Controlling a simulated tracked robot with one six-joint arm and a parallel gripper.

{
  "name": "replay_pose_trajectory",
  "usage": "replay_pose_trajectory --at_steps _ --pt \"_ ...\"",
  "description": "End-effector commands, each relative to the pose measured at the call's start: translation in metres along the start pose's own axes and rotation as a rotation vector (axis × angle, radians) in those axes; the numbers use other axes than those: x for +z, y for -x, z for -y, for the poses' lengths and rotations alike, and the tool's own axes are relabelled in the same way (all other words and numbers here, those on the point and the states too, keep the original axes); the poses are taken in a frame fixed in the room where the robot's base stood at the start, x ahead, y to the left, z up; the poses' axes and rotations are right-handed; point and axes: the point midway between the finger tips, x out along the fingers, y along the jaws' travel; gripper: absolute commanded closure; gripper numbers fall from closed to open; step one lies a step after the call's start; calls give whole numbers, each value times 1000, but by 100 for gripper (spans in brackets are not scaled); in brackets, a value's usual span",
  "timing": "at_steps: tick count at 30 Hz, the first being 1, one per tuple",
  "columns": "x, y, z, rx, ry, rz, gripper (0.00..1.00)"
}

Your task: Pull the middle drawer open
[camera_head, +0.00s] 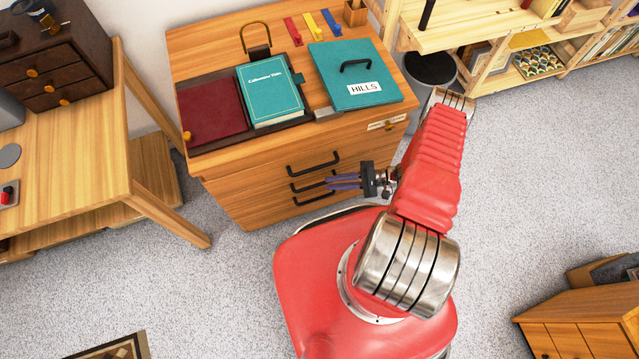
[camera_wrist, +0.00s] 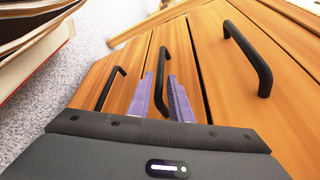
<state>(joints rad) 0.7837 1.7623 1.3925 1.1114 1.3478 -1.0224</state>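The wooden cabinet (camera_head: 232,193) has three stacked drawers with black bar handles. The middle drawer's handle (camera_head: 310,182) is partly behind my fingers. In the wrist view the drawers look turned sideways, and the middle handle (camera_wrist: 163,60) lies between the top handle (camera_wrist: 248,58) and the bottom handle (camera_wrist: 110,86). My gripper (camera_head: 330,182), with purple fingers, is in front of the drawers. In the wrist view my gripper (camera_wrist: 161,82) is open, with one finger on each side of the middle handle. I cannot tell whether the fingers touch it. The middle drawer looks closed.
A wooden table (camera_head: 75,165) stands left. Open shelves (camera_head: 490,70) stand at the back right.

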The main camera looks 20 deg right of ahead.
Motion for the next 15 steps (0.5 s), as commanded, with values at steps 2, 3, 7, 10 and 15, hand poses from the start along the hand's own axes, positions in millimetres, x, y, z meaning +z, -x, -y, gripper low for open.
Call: replay_pose_trajectory --at_steps 2,3,7,10,15 --pt "1 -13 0 2 -1 4 81" --pt "1 -18 0 1 -1 3 81" --pt "1 -36 0 2 0 4 81" --pt "1 -48 0 1 -1 4 81" --pt "1 -60 0 1 -1 2 81"
